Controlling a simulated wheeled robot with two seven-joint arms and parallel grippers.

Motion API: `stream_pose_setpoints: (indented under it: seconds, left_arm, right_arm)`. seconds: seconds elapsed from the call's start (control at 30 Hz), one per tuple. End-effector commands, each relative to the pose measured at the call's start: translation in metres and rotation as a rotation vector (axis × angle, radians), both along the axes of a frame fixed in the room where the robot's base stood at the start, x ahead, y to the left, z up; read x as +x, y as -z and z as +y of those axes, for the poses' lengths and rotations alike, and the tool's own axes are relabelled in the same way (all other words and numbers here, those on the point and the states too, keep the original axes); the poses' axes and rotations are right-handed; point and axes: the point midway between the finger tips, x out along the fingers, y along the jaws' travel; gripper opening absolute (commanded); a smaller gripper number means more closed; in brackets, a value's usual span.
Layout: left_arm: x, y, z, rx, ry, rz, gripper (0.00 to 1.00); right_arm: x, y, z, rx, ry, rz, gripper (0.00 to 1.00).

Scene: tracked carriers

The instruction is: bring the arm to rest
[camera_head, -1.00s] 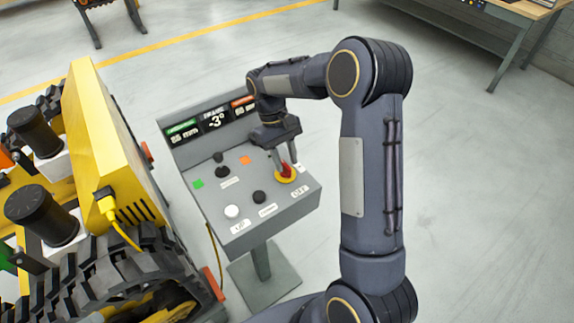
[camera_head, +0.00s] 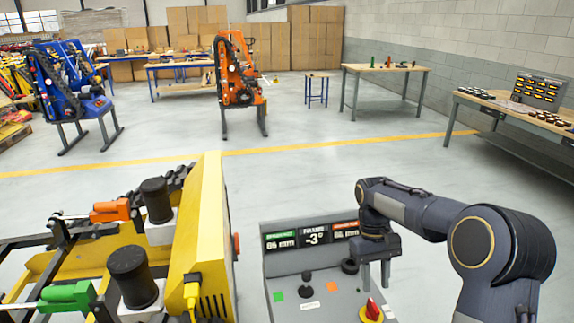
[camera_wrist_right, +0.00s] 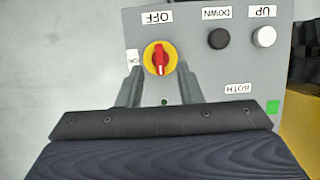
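My right gripper (camera_head: 376,286) is open and empty, its two fingers pointing down over the grey control console (camera_head: 266,285). A red rotary switch (camera_head: 371,309) on a yellow disc lies just below the fingertips. In the right wrist view the red switch (camera_wrist_right: 159,59) shows between and just beyond the two separated fingers (camera_wrist_right: 158,75), beside an OFF label (camera_wrist_right: 156,17). The fingers do not appear to grip it; the exact gap is hard to tell. My left gripper is not in view.
A yellow tracked carrier (camera_head: 212,215) stands close to the console's left. Open floor lies behind, up to a yellow line; orange (camera_head: 238,85) and blue (camera_head: 75,90) machines and workbenches (camera_head: 385,69) stand beyond.

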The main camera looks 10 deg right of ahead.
Motion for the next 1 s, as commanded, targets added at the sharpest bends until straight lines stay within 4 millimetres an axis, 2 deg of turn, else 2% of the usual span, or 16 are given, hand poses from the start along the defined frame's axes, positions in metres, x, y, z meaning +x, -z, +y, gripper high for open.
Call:
stream_pose_setpoints:
  seconds: [0.17,0.3,0.43,0.6,0.7,0.83,1.0]
  left_arm:
    - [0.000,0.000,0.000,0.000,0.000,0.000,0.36]
    - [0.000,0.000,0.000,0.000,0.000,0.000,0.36]
    - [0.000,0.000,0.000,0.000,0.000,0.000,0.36]
    - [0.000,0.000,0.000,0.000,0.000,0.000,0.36]
    - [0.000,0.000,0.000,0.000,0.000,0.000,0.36]
    - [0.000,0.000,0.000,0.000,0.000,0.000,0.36]
    - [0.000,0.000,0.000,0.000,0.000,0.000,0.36]
  right_arm:
    - [-0.036,-0.036,-0.001,0.070,0.041,-0.132,0.33]
    - [-0.084,-0.062,0.007,0.149,0.089,-0.288,0.33]
    - [-0.130,-0.076,0.020,0.217,0.137,-0.435,0.33]
    - [-0.186,-0.074,0.042,0.293,0.202,-0.619,0.33]
    - [-0.210,-0.067,0.054,0.326,0.237,-0.710,0.33]
    - [-0.229,-0.056,0.066,0.352,0.270,-0.790,0.33]
    - [-0.237,-0.049,0.072,0.365,0.289,-0.831,0.33]
